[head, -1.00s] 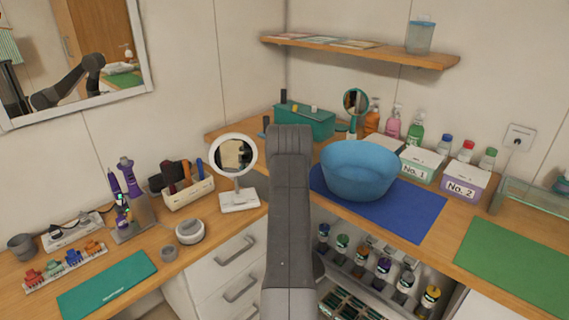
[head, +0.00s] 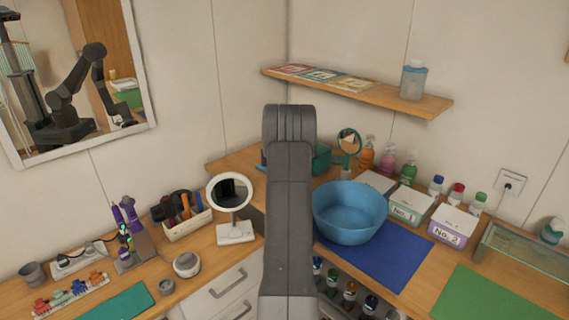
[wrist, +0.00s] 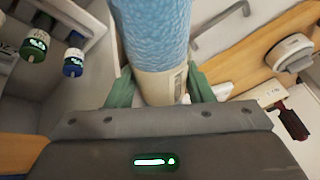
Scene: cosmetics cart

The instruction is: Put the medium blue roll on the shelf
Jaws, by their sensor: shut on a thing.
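In the wrist view, the blue roll (wrist: 155,30), with a bumpy light-blue surface and a cream lower end, stands between the green fingers of my gripper (wrist: 162,85). The fingers are shut on its cream end, and its far end runs out of the top of the picture. In the head view my own arm hides the gripper and the roll.
A round white mirror (head: 231,195) stands left of my arm. The shelf's middle-right stretch looks free.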

